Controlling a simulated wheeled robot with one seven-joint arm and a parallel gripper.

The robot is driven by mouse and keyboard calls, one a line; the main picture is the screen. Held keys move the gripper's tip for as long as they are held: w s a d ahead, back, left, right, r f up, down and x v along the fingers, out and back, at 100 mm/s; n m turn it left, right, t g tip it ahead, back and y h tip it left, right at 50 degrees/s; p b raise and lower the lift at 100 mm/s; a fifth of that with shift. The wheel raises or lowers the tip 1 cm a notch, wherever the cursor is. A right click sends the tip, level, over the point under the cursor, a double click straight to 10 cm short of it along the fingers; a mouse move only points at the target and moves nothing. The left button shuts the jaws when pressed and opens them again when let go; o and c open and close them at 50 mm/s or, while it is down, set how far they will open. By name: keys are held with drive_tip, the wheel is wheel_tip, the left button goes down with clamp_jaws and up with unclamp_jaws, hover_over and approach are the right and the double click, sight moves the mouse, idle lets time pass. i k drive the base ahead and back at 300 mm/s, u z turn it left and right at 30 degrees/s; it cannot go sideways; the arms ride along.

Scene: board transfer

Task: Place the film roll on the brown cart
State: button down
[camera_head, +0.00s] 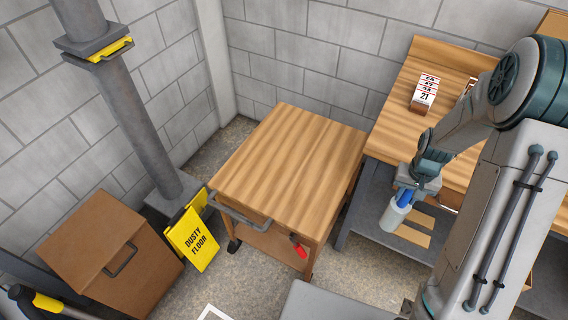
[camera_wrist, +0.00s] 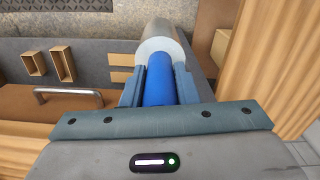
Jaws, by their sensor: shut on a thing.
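The film roll (camera_head: 394,216) is a pale grey-white cylinder with a blue core, hanging below my gripper (camera_head: 408,190) in the head view. In the wrist view the white roll (camera_wrist: 160,44) shows beyond the blue core, and my gripper (camera_wrist: 160,88) is shut on that core. The brown cart (camera_head: 290,160) has a bare striped wooden top, a grey handle at its front left and a lower shelf. My gripper and the roll are to the right of the cart, apart from it, in front of the workbench.
A wooden workbench (camera_head: 395,136) with a flip calendar (camera_head: 424,94) stands right of the cart. A yellow "Dusty Floor" sign (camera_head: 192,238), a grey post (camera_head: 135,125) and a brown box (camera_head: 110,255) stand left. The cart top is clear.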

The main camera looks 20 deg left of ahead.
sight(306, 168)
drive_tip(key=u, duration=3.15)
drive_tip(key=k, duration=1.65)
drive_tip(key=z, duration=1.15)
drive_tip(key=i, duration=1.65)
